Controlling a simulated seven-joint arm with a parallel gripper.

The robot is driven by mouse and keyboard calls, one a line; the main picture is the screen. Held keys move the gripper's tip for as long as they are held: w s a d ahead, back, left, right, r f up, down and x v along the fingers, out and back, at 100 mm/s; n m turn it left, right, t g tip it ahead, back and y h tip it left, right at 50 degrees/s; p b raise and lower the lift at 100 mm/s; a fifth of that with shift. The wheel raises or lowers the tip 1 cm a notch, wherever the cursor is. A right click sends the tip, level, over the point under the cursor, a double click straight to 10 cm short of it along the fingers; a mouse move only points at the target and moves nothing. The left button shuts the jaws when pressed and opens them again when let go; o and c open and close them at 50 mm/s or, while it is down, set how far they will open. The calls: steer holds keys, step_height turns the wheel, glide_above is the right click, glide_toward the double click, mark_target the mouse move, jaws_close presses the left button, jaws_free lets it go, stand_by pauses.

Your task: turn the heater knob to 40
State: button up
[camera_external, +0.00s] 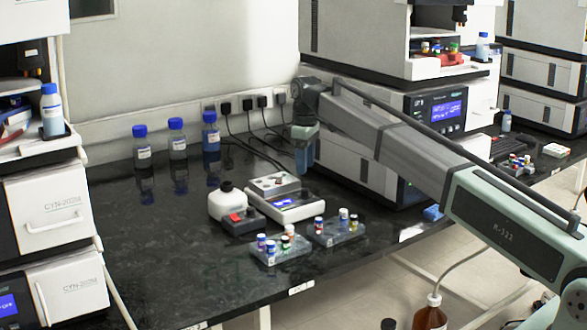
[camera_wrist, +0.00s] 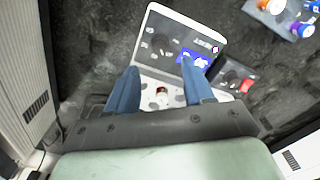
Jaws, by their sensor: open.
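The heater (camera_external: 262,193) is a white box with a raised block at its back and a small lit display on its sloping front, standing mid-bench. In the wrist view the heater (camera_wrist: 166,14) lies below my gripper, with a blue-lit display (camera_wrist: 190,58) on its grey panel. A small pink-marked spot sits beside the display; I cannot tell whether it is the knob, and its setting is unreadable. My gripper (camera_external: 304,172) hangs above the heater's back right, fingers down. Its blue fingers (camera_wrist: 160,70) are apart, with nothing held. A red-and-white vial (camera_wrist: 162,92) shows between them, in the block.
Two vial racks (camera_external: 280,252) (camera_external: 337,235) stand in front. Blue-capped bottles (camera_external: 177,140) line the back. A large instrument (camera_external: 355,165) stands close right. The bench's left front is clear.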

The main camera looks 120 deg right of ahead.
mark_target(305, 189)
step_height(305, 189, down, 8)
steer(key=shift+r, duration=0.25)
jaws_close()
stand_by(0.6)
